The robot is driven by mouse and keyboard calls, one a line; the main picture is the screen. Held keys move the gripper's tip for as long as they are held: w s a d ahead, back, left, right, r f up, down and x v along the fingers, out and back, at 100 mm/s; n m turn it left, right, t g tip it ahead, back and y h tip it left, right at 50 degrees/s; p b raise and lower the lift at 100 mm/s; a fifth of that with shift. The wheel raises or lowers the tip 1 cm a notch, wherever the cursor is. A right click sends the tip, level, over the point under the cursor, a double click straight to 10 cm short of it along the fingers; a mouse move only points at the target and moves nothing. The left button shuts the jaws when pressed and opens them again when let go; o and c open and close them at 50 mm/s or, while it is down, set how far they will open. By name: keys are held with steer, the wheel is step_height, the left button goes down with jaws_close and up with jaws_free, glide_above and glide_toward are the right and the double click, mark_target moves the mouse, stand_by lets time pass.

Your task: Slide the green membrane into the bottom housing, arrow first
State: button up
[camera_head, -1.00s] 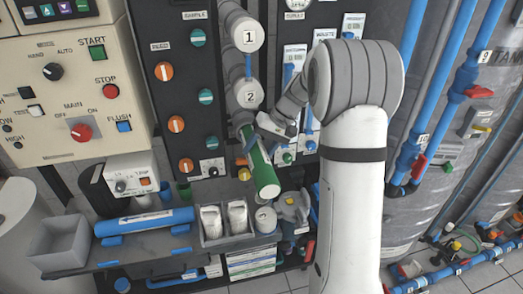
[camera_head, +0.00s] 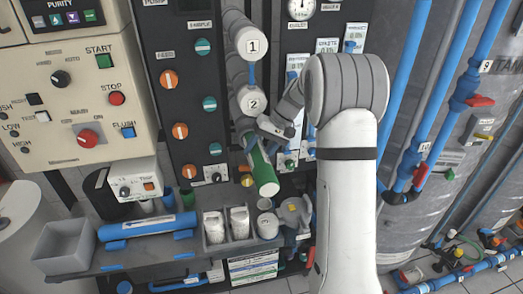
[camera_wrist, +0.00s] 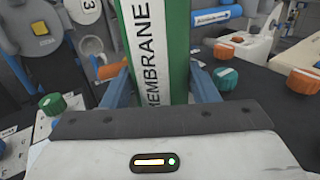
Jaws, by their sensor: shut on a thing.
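The green membrane (camera_head: 262,170) is a tube with a white end facing the camera. In the wrist view its white label reading MEMBRANE (camera_wrist: 148,45) runs between my blue fingers. My gripper (camera_head: 256,140) is shut around the tube, which slants up toward the rack. The grey bottom housing (camera_head: 243,125) lies below the housings numbered 1 and 2. The tube's far end meets the housing's mouth area and appears partly inside. My gripper hides the exact depth. The arrow is not visible. A cap numbered 3 (camera_wrist: 88,10) shows in the wrist view.
A blue tube (camera_head: 148,226) lies on the bench (camera_head: 190,255). A grey bin (camera_head: 65,246), white bottles in a holder (camera_head: 228,240) and a grey fitting with a yellow mark (camera_head: 293,208) stand around. Knobs and valves cover the dark panel (camera_head: 185,95) to the left.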

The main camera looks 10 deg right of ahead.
steer(key=shift+w+r, duration=0.25)
steer(key=shift+r, duration=0.05)
